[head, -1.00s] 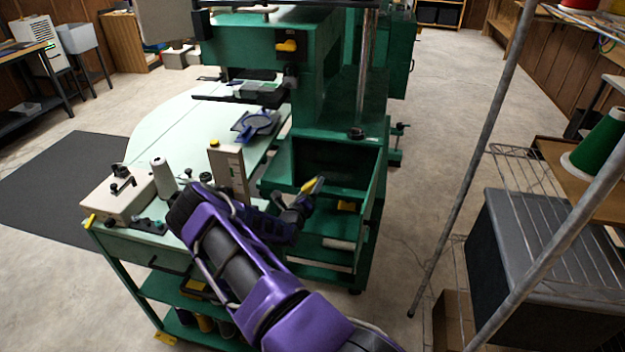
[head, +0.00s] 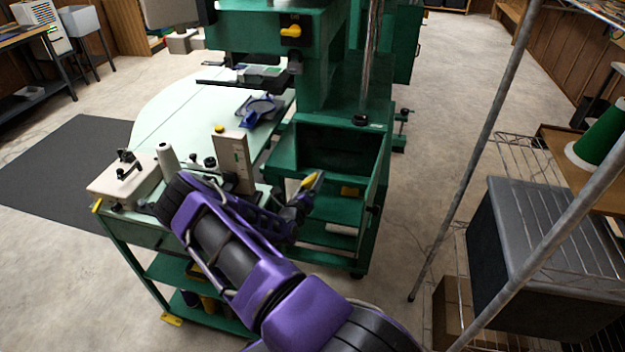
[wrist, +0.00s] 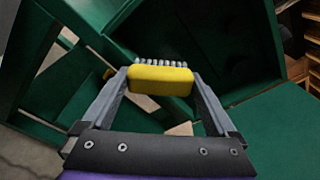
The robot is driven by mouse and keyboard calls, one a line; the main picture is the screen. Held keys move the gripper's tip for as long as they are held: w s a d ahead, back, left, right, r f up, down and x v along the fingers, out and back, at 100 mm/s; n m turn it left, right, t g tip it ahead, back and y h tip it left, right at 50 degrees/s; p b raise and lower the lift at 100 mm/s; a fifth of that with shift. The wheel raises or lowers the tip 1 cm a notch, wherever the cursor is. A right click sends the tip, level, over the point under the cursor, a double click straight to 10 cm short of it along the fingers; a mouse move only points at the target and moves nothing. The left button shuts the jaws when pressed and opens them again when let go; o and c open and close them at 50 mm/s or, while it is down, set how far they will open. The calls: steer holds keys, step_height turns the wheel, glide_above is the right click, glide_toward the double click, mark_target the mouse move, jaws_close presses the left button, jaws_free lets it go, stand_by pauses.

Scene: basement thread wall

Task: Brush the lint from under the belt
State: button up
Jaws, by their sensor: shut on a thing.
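My gripper (head: 304,190) is shut on a yellow brush (head: 311,180), in front of the open compartment (head: 335,150) of the green machine. In the wrist view the brush (wrist: 160,80) sits crosswise between the two fingertips, with its pale bristles pointing away from me. Green panels surround it in that view, and no contact with them can be made out. I cannot make out a belt or any lint in either view. The inside of the compartment is dark.
A pale green worktable (head: 165,120) with a white thread cone (head: 167,158) and an upright beige block (head: 236,160) lies left of my arm. A metal rack with a dark grey bin (head: 545,250) stands at right. Bare floor (head: 435,140) lies between the machine and rack.

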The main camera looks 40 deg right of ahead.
steer(key=shift+d, duration=0.1)
stand_by(0.4)
steer(key=b, duration=0.3)
glide_toward(322, 159)
steer(key=shift+x, duration=1.35)
steer(key=shift+w+d+f, duration=0.15)
steer(key=shift+w+d, duration=0.3)
steer(key=shift+d, duration=0.05)
steer(key=shift+b+x, duration=0.75)
steer(key=shift+x, duration=0.2)
steer(key=shift+s+d+p, duration=0.8)
steer(key=shift+s+p, duration=0.2)
steer(key=shift+s+d, duration=0.3)
steer(key=shift+s, duration=0.05)
